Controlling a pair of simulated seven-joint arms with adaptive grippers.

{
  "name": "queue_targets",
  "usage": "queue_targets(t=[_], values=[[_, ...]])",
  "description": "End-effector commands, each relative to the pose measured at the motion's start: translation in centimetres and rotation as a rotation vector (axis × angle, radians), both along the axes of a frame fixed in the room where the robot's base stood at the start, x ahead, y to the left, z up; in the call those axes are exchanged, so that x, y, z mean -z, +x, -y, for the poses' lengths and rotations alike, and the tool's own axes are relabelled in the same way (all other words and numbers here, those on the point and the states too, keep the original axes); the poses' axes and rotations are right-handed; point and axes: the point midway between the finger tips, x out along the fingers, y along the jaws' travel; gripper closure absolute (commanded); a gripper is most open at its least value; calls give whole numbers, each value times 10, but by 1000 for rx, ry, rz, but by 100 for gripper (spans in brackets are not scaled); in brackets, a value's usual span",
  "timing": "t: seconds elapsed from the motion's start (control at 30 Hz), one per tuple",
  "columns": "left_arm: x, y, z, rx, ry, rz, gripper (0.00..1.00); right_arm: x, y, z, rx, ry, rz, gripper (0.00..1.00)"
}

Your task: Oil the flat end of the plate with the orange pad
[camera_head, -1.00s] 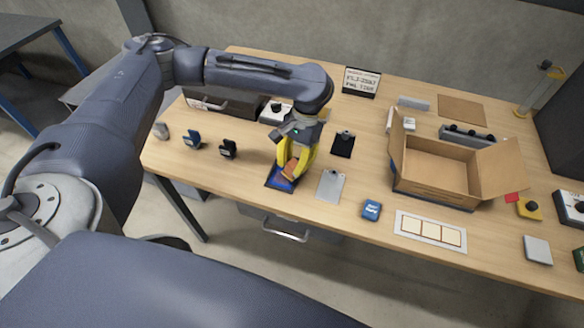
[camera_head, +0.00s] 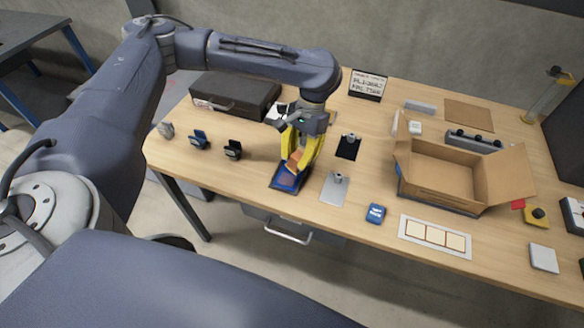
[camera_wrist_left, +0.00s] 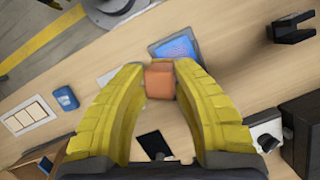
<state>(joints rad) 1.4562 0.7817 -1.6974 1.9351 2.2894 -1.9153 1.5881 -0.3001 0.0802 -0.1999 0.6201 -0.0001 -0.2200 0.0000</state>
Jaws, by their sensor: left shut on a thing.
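My left gripper (camera_head: 296,163) has yellow fingers shut on the orange pad (camera_wrist_left: 160,82). In the head view the pad (camera_head: 293,160) shows between the fingertips, at the far part of a blue, dark-rimmed tray (camera_head: 277,187). I cannot tell whether pad and tray touch. The tray also shows in the left wrist view (camera_wrist_left: 178,48). A light grey plate with a metal knob (camera_head: 333,190) lies right of the tray. A black plate with a similar knob (camera_head: 348,150) lies behind it. I cannot tell which plate is meant. My right gripper is out of view.
An open cardboard box (camera_head: 437,193) stands right. A blue block (camera_head: 376,213) and a white panel with framed squares (camera_head: 434,237) lie near the front edge. Small dark clips (camera_head: 233,149) stand left, before a dark case (camera_head: 236,97).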

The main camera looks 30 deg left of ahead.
Motion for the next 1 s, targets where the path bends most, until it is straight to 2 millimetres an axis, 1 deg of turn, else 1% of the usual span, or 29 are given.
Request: queue_targets(t=[0.27, 0.7, 1.0], values=[[0, 0, 0, -2, -6, 0, 100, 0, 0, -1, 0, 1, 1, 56], [1, 0, -1, -1, -168, 1, 100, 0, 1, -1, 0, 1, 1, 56], [0, 1, -1, 0, -179, 2, 100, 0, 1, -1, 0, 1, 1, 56]])
